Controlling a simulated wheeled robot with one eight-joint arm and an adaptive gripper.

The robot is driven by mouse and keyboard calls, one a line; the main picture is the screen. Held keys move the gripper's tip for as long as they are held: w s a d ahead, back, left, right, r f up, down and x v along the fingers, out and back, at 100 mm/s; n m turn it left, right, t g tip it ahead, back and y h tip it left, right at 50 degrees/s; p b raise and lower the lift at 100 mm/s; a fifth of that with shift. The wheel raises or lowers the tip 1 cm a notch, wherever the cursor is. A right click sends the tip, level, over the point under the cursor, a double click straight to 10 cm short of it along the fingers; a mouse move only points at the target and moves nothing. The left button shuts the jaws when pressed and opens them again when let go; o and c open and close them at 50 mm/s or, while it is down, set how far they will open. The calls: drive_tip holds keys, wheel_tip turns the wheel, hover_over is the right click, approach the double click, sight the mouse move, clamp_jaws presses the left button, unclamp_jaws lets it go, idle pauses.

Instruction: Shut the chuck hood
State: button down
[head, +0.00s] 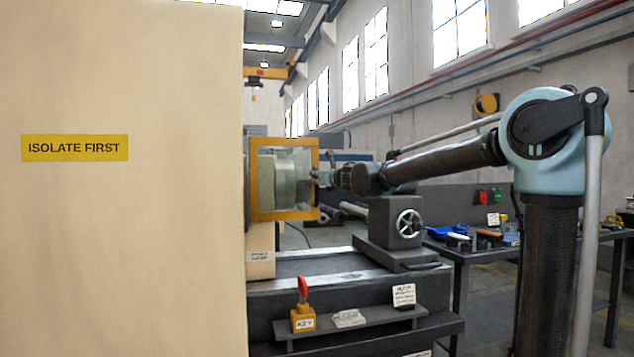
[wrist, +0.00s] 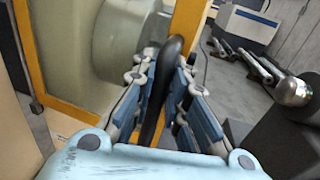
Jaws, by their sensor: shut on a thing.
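The chuck hood (head: 283,214) is a yellow-orange frame with a clear panel, in the middle of the head view against the cream headstock. The grey chuck shows through its panel. In the wrist view the hood's frame (wrist: 186,22) runs beside a black curved handle (wrist: 152,112). My gripper (head: 322,178) is at the hood's right edge in the head view. In the wrist view my gripper (wrist: 160,75) has its two fingers on either side of the black handle, shut on it. How far the hood is from its closed position I cannot tell.
The cream cabinet (head: 120,240) with an "ISOLATE FIRST" label fills the left. The tailstock (head: 396,222) with a handwheel stands under my arm. A shelf (head: 350,325) with a red-handled key block (head: 303,318) is in front. A tool bench (head: 470,250) stands at right.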

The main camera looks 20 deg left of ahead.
drive_tip(key=c, duration=1.6)
unclamp_jaws()
drive_tip(key=shift+v, duration=6)
